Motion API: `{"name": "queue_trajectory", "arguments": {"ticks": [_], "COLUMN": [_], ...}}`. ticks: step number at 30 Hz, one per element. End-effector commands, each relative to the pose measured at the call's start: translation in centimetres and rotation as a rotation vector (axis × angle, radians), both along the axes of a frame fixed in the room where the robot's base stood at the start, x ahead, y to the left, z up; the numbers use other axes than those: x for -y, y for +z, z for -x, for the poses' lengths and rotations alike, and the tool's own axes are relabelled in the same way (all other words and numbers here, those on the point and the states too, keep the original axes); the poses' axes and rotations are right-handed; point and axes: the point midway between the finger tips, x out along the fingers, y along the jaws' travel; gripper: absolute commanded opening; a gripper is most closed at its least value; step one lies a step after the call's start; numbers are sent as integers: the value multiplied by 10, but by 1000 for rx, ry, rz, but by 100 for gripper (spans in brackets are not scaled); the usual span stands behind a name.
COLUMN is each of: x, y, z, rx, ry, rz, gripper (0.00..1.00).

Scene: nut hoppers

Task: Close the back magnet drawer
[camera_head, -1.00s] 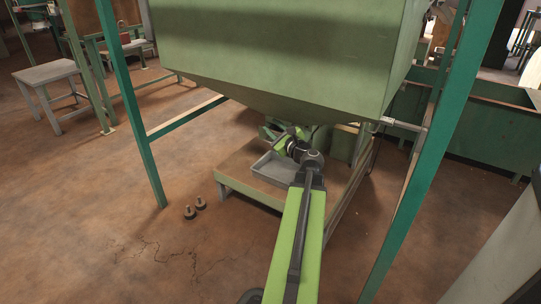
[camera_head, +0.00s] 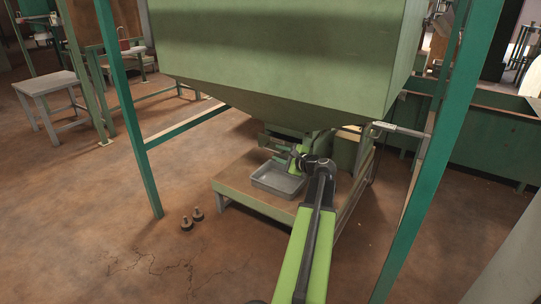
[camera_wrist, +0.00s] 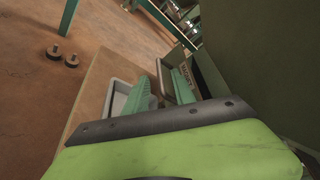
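The hopper's outlet assembly (camera_head: 290,132) sits under the big green hopper, partly hidden by my arm. In the wrist view, a drawer-like green part (camera_wrist: 187,72) with a small lettered label shows just past my fingers. I cannot tell for sure which drawer it is or how far out it stands. My gripper (camera_wrist: 163,92) shows two ribbed green fingers set apart, with nothing clearly held between them. In the head view my gripper (camera_head: 283,154) is low under the hopper, above the back of a grey tray (camera_head: 277,183). Contact with the drawer cannot be made out.
The tray rests on a low wooden platform (camera_head: 235,184). Green frame legs (camera_head: 126,110) stand left and right. The hopper (camera_head: 285,60) hangs close overhead. Two small knobbed parts (camera_head: 192,219) lie on the floor. The floor at front left is clear.

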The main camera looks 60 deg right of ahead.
Motion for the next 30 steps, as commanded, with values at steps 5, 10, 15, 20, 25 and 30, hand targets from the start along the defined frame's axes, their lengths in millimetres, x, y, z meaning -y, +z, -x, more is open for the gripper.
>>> {"name": "queue_trajectory", "arguments": {"ticks": [5, 10, 15, 20, 25, 30], "x": [14, 18, 19, 18, 18, 18], "y": [-10, -12, -12, -12, -12, -12], "z": [-35, -50, -52, -52, -52, -52], "rx": [-1, 0, 0, -1, 0, 1], "ry": [2, 1, 0, 1, 1, 1], "rz": [1, 0, 0, 0, 0, 0], "gripper": [31, 31, 31, 27, 5, 0]}}
